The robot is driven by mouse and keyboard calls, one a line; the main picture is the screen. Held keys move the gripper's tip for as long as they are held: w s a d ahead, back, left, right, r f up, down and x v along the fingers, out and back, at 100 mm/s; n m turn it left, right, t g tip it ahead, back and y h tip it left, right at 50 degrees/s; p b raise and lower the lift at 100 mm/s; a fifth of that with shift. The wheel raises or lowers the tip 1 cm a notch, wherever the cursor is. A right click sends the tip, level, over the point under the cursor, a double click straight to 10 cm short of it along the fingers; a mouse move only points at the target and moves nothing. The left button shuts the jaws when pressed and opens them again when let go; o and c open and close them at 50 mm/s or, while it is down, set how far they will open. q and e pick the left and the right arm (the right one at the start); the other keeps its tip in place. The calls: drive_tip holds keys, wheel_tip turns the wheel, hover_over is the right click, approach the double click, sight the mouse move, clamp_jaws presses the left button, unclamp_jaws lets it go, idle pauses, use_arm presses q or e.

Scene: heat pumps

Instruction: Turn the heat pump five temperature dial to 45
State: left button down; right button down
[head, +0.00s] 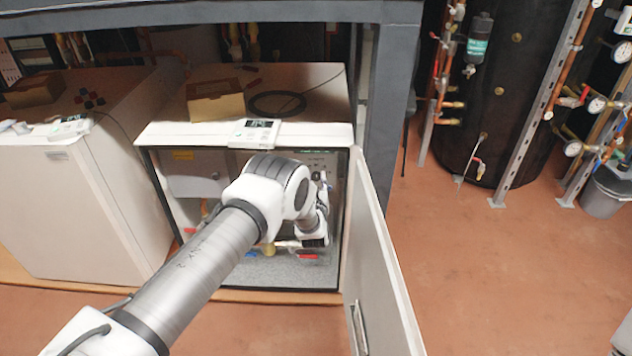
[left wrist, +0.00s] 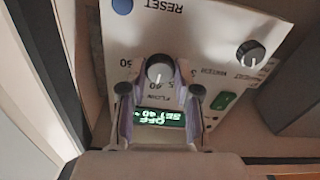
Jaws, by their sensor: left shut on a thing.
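The temperature dial (left wrist: 158,70) is a round black knob with a white pointer mark on a pale panel, seen upside down in the left wrist view. Its pointer is toward the bottom of the picture, near a printed 40. My left gripper (left wrist: 159,90) has one finger on each side of the dial and is shut on it. A green-lit display (left wrist: 160,117) lies between the fingers and appears to read SET 40 and OFF, upside down. In the head view my left arm reaches into the open heat pump cabinet (head: 245,135), and its fingertips are hard to make out.
A second black knob (left wrist: 251,54), a green switch (left wrist: 223,101) and a blue button (left wrist: 122,6) are on the same panel. The cabinet's open door (head: 378,255) stands to the right of my arm.

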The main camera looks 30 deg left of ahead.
use_arm(q)
drive_tip(key=m+b, duration=0.1)
drive_tip(key=m, duration=0.2)
drive_tip(key=shift+f, duration=0.1)
drive_tip(key=shift+m+b, duration=0.5)
drive_tip(key=shift+m, duration=1.6)
drive_tip(key=c, duration=0.8)
unclamp_jaws()
drive_tip(key=v, duration=1.2)
